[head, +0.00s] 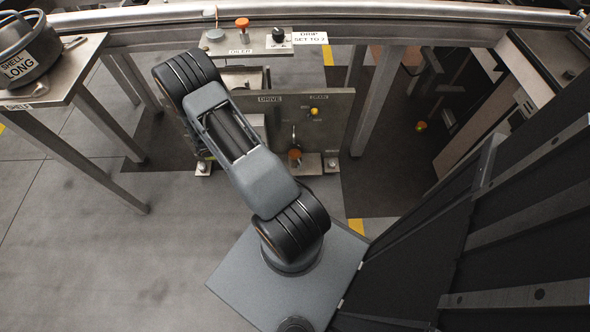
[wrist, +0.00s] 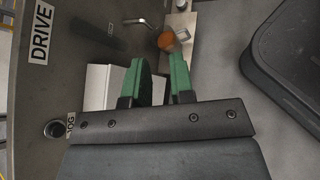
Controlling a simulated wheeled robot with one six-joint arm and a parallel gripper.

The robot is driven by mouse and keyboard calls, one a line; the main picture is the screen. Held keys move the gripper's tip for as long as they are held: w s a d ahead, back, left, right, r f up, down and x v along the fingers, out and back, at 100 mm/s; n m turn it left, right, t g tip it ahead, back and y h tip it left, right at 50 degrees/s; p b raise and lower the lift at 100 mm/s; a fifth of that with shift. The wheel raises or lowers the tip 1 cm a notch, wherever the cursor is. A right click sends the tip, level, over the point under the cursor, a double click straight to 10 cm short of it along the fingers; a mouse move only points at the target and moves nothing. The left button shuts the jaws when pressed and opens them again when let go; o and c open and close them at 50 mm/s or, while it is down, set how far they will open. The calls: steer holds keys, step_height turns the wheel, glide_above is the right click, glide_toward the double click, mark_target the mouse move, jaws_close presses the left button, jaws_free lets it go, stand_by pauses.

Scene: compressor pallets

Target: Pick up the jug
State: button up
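I cannot tell for sure which thing is the jug. My gripper (wrist: 157,62) is open in the wrist view, its two green fingers apart with nothing held between them. A small orange round-topped thing (wrist: 167,41) shows just past the fingertips, beside a metal plate; it is not clear whether this is a jug. In the head view an orange thing (head: 294,154) sits low in front of the panel marked DRIVE (head: 334,118). My gripper is hidden behind my arm in the head view.
A dark vessel marked SHELL LONG (head: 20,62) stands on the left bench (head: 75,65). The OILER shelf (head: 262,46) bears an orange-topped part (head: 242,23) and a black knob (head: 278,35). In the wrist view a bent metal lever (wrist: 140,22) is near the fingers.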

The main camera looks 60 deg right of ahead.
mark_target(296, 160)
steer(key=s+d+f+n+h+b, duration=0.1)
steer(key=s+f+n+b, duration=0.1)
steer(key=f, duration=0.6)
steer(key=s+d+f+n+h+b, duration=0.1)
steer(key=s+f+b, duration=0.15)
steer(key=f, duration=0.55)
steer(key=s+d+f+n+b, duration=0.1)
steer(key=d+f+n+b, duration=0.15)
steer(key=f, duration=0.55)
steer(key=shift+t, duration=0.4)
steer(key=shift+f+b+x, duration=0.2)
steer(key=shift+b+x, duration=1.15)
steer(key=shift+x, duration=1.6)
steer(key=shift+f+b+x, duration=0.15)
steer(key=shift+b+x, duration=1.2)
steer(key=shift+x, duration=1.6)
steer(key=shift+s+d+f, duration=0.1)
steer(key=shift+s+d, duration=0.1)
steer(key=shift+d, duration=0.2)
jaws_close()
